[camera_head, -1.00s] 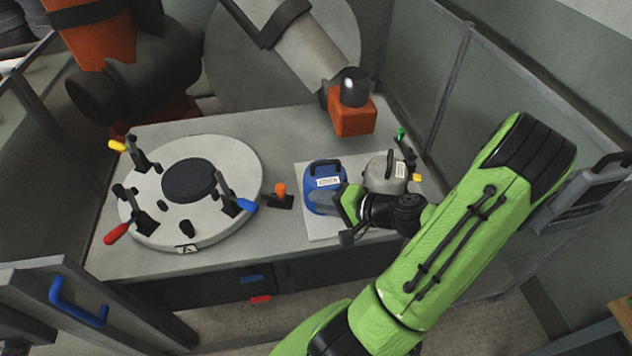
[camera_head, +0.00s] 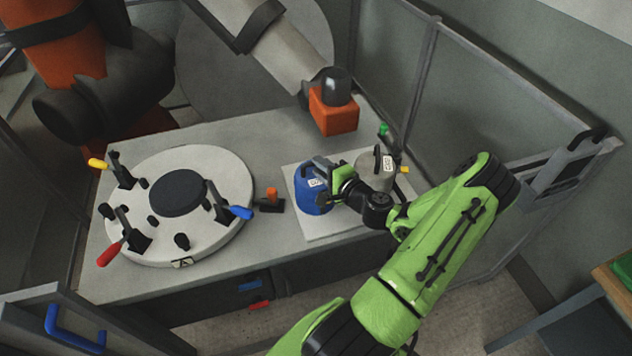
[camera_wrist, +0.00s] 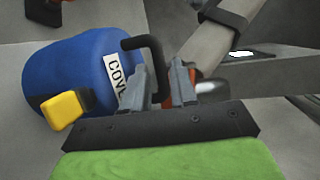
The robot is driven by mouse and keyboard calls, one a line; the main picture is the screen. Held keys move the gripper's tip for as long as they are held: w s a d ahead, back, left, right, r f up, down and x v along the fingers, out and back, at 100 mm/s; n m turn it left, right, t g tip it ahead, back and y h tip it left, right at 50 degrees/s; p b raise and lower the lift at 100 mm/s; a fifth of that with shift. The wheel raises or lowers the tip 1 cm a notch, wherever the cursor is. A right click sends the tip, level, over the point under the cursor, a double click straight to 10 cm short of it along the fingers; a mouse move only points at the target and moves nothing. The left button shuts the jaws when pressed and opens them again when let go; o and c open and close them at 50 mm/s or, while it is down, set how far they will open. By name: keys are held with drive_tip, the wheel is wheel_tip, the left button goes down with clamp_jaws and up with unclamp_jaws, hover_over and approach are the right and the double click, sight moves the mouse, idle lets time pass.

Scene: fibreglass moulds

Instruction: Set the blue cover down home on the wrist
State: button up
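The blue cover (camera_head: 311,198), with a white label and a black handle, stands on a pale board beside a grey capped part. My gripper (camera_head: 322,164) is at the top right of the cover, close to its handle. In the wrist view the cover (camera_wrist: 75,75) fills the left side, its label partly hidden by a finger. My gripper's two fingers (camera_wrist: 162,88) are apart, and the black handle (camera_wrist: 148,45) runs down to the gap between them. Contact cannot be told. An orange wrist block (camera_head: 334,112) with a dark cylinder on top hangs behind, on the grey arm.
The grey part (camera_head: 375,164) with a label sits right of the cover on the pale board (camera_head: 335,226). A round white mould (camera_head: 215,165) with coloured clamps covers the left of the table. A small orange-handled clamp (camera_head: 271,199) stands between.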

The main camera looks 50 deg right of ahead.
drive_tip(key=x, duration=0.3)
drive_tip(key=shift+c, duration=0.3)
clamp_jaws()
drive_tip(key=shift+r, duration=0.1)
